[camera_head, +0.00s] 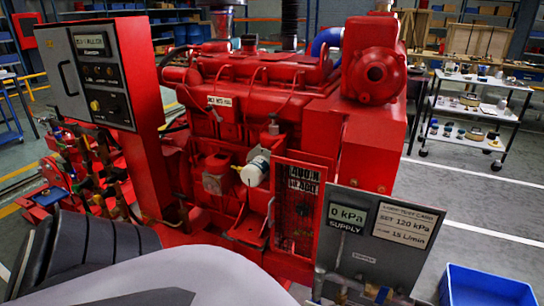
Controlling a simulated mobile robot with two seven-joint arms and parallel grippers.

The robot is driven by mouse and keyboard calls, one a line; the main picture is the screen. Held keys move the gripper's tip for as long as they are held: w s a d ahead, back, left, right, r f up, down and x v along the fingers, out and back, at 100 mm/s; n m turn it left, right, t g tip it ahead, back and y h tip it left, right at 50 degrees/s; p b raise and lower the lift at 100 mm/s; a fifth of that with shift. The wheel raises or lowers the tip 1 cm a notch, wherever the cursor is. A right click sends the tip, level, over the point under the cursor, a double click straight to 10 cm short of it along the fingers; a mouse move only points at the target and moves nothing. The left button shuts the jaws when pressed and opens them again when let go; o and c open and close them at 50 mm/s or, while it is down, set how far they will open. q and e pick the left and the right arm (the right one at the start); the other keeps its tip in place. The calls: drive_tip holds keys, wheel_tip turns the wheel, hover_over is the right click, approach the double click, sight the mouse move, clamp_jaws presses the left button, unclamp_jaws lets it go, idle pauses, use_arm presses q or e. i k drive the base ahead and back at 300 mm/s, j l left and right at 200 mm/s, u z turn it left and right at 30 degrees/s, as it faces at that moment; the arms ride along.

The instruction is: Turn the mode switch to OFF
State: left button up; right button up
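A grey control box (81,75) stands on a red pedestal at the upper left. Its dark front panel has a display with pale text (90,41), a smaller label strip (98,73) and a lower section with a yellow-marked round control (95,105). This may be the mode switch, but its markings and position are too small to read. A dark door handle (67,78) is on the box's left part. Neither gripper is recognisable in view. Grey and dark parts of my own body fill the lower left and bottom.
The red diesel engine (255,100) fills the middle. A test panel (375,245) reading "0 kPa" stands at lower right, beside a blue bin (485,288). Mixed red, yellow and dark parts (85,175) crowd below the box. A shelf cart (470,105) stands behind right, with open floor before it.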

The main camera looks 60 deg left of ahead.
sight(114, 109)
drive_tip(key=u, duration=2.9)
